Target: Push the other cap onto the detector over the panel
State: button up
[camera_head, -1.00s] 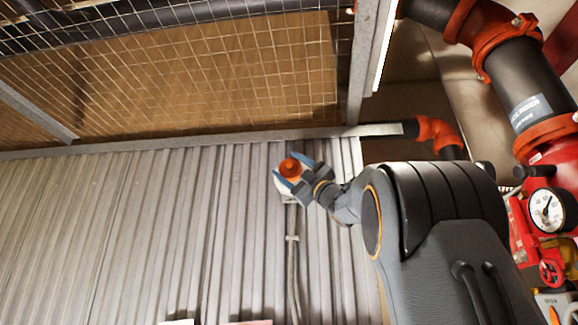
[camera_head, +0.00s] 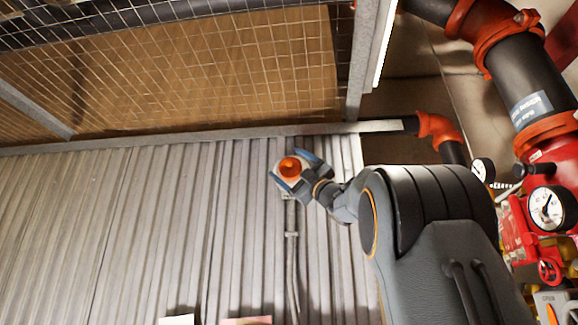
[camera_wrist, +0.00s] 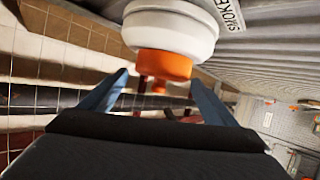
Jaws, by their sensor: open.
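The white round detector (camera_wrist: 172,32) is fixed on the corrugated metal surface, with part of a "SMOKE" label beside it in the wrist view. An orange cap (camera_wrist: 163,65) sits against the detector's face. In the head view the orange cap (camera_head: 290,167) shows between the blue fingers, with the white detector rim (camera_head: 279,165) behind it. My gripper (camera_head: 299,169) is open, its fingers spread on either side of the cap. In the wrist view, my gripper's two blue fingers (camera_wrist: 160,85) stand apart with a gap to the cap. The panel is not clearly identifiable.
A conduit (camera_head: 291,250) runs down the corrugated wall from the detector. Wire mesh (camera_head: 200,70) in a metal frame lies above. Red and black pipework (camera_head: 520,75) with a pressure gauge (camera_head: 547,208) stands at the right. The left wall area is clear.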

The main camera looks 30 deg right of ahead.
aim_at(291, 167)
jog(key=b+v, duration=0.4)
jog(key=v, duration=0.2)
jog(key=shift+d+f, duration=0.1)
jog(key=shift+f, duration=0.15)
jog(key=shift+s+d+f+b, duration=0.2)
jog(key=shift+s+f+b, duration=0.2)
jog(key=shift+s, duration=0.15)
